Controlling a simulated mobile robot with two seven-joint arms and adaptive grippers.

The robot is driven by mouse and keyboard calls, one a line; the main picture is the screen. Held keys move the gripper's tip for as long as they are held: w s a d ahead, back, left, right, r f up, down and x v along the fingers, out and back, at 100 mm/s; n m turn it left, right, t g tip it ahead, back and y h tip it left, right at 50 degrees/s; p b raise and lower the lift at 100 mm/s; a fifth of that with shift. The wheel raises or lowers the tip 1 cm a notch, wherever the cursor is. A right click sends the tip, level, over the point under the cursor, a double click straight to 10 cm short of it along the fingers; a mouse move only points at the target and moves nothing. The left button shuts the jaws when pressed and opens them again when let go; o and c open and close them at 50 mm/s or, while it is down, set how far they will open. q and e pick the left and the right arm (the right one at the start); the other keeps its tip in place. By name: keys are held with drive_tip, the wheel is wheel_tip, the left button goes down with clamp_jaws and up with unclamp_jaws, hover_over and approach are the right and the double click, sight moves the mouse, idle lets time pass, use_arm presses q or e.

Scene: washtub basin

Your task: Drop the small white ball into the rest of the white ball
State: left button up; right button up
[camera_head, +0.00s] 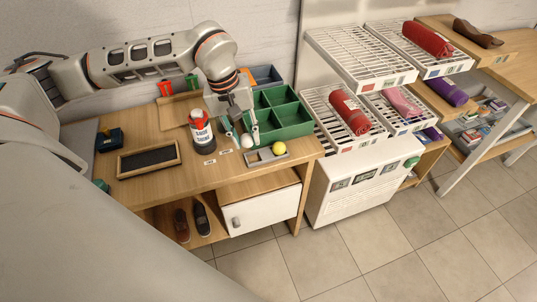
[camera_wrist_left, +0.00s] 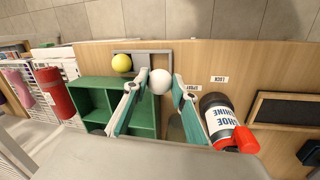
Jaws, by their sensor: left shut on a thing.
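The small white ball (camera_head: 247,141) is between the fingertips of my left gripper (camera_head: 240,138), which is shut on it. The white ball also shows in the left wrist view (camera_wrist_left: 160,82), with a finger on each side. A grey tray-like rest (camera_head: 254,158) lies on the wooden table close to the ball, near the front edge. A yellow ball (camera_head: 278,148) sits at the right end of this rest. In the left wrist view the rest (camera_wrist_left: 158,57) is partly hidden behind the white ball and fingers. My right gripper is not in view.
A green divided box (camera_head: 284,122) stands right behind the gripper. A red-capped shoe-shine bottle (camera_head: 201,131) stands to its left. A dark framed board (camera_head: 148,160) lies further left. White wire racks (camera_head: 342,118) stand to the right.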

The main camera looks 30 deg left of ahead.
use_arm(q)
drive_tip(key=shift+r, duration=0.1)
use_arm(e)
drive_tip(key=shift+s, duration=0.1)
use_arm(q)
drive_tip(key=o, duration=1)
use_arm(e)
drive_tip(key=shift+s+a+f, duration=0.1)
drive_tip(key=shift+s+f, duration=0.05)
use_arm(q)
drive_tip(key=r, duration=0.4)
drive_tip(key=s+a+r, duration=0.1)
drive_tip(key=r, duration=0.2)
drive_tip(key=a+r, duration=0.1)
drive_tip(key=r, duration=0.3)
drive_tip(key=shift+s+r, duration=0.2)
drive_tip(key=shift+r, duration=0.15)
drive_tip(key=shift+d, duration=0.1)
